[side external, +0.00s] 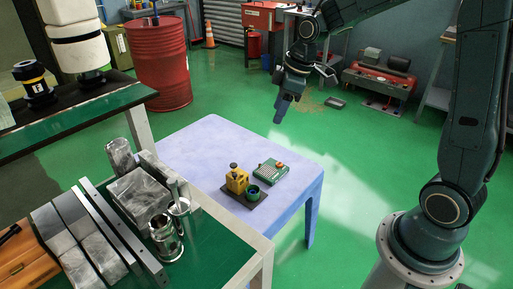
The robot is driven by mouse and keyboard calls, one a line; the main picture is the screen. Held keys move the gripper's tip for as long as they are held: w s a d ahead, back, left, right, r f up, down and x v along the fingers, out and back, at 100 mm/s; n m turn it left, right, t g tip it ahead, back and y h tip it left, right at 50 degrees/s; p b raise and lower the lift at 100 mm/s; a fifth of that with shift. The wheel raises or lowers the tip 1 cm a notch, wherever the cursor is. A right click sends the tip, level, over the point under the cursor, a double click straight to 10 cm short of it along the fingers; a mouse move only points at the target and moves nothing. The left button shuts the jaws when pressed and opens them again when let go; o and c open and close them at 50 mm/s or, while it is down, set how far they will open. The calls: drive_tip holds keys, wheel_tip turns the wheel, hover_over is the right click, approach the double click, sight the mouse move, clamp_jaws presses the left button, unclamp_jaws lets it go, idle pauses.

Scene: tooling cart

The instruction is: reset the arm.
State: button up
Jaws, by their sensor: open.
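My gripper (283,108) hangs at the end of my dark arm, in the upper middle of the side external view. It points down over the green floor, beyond the back edge of the lavender table (215,145). It is open, with no object seen between its fingers, though the fingers overlap from this angle. It is apart from everything on the table.
A cart (225,245) with metal blocks and cylinders stands in front. A red barrel (160,62) stands behind.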

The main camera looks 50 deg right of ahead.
drive_tip(key=s+a+r+m, duration=0.1)
drive_tip(key=s+r+m, duration=0.1)
drive_tip(key=s, duration=0.5)
drive_tip(key=s+a+r+m+t+h, duration=0.1)
drive_tip(key=s+a+r+m, duration=0.1)
drive_tip(key=s, duration=0.6)
drive_tip(key=s+a+r+m+t, duration=0.1)
drive_tip(key=s+a+r+m, duration=0.1)
drive_tip(key=s, duration=0.6)
drive_tip(key=shift+r+m, duration=0.6)
drive_tip(key=shift+r, duration=0.35)
drive_tip(key=shift+a, duration=0.1)
